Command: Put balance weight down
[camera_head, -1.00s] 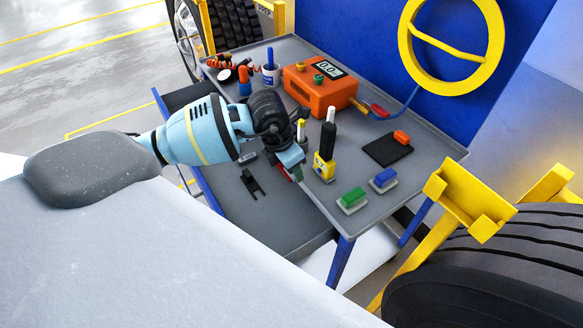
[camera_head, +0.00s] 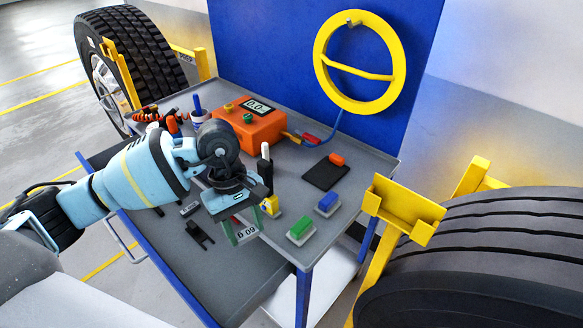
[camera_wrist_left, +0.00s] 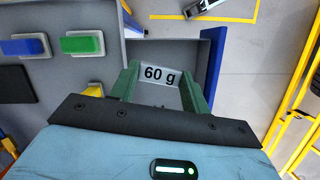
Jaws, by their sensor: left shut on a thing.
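The balance weight (camera_head: 245,234) is a small grey block marked "60 g". It also shows in the left wrist view (camera_wrist_left: 160,76), between two green fingers. My left gripper (camera_head: 239,231) is shut on it and holds it near the front edge of the cart's upper tray. I cannot tell whether the weight touches the tray. My right gripper is in neither view.
The grey cart (camera_head: 352,205) holds an orange meter box (camera_head: 250,130), a dark pad (camera_head: 322,177), and green (camera_head: 300,228) and blue (camera_head: 328,203) blocks on pale bases. Tyres stand at left and right.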

